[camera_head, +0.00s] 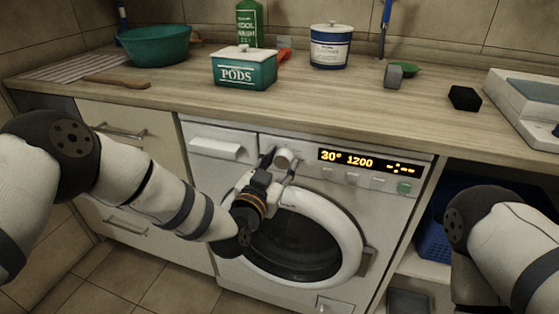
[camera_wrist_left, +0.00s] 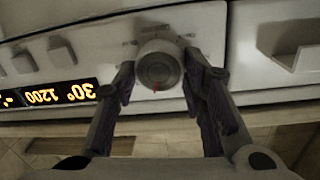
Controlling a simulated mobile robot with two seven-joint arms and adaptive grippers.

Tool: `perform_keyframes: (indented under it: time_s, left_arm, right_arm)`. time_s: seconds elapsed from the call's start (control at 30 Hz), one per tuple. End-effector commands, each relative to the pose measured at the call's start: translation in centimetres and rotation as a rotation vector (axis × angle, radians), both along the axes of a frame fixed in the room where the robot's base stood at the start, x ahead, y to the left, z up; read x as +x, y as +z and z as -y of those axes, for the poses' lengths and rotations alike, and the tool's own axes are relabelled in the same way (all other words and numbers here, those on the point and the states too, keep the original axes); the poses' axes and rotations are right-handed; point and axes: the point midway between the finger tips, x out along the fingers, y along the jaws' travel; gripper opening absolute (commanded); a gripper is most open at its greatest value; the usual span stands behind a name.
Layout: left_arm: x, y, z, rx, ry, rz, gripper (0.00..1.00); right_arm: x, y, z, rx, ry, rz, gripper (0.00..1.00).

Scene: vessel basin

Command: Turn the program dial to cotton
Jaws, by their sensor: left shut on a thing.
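The program dial (camera_head: 284,157) is a round grey knob on the washing machine's (camera_head: 228,135) front panel, left of the lit display (camera_head: 360,161). The display reads "30° 1200" and some small symbols. My left gripper (camera_head: 280,160) is at the dial, one finger on each side of it, shut on it. In the left wrist view the picture is upside down; the dial (camera_wrist_left: 158,64) sits between the two fingertips (camera_wrist_left: 160,72), with a red mark on its edge at the bottom of the picture. The labels around the dial are too small to read. My right gripper is out of view.
Below the panel is the round door (camera_head: 300,240). A detergent drawer (camera_head: 215,147) is left of the dial, and several buttons lie below the display.

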Motion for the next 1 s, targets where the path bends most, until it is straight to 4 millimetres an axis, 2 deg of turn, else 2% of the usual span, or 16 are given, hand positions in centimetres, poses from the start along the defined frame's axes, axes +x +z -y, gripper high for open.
perform_keyframes:
  time_s: [0.03,0.5,1.0]
  left_arm:
    - [0.0,0.6,0.1,0.036,-0.001,0.018,0.10]
    - [0.0,0.3,0.2,0.334,0.001,0.112,0.10]
    - [0.0,0.0,0.1,0.418,0.002,0.137,0.10]
  right_arm:
    - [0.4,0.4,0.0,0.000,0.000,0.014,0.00]
    - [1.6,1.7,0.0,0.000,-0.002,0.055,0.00]
    - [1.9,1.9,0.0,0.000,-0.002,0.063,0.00]
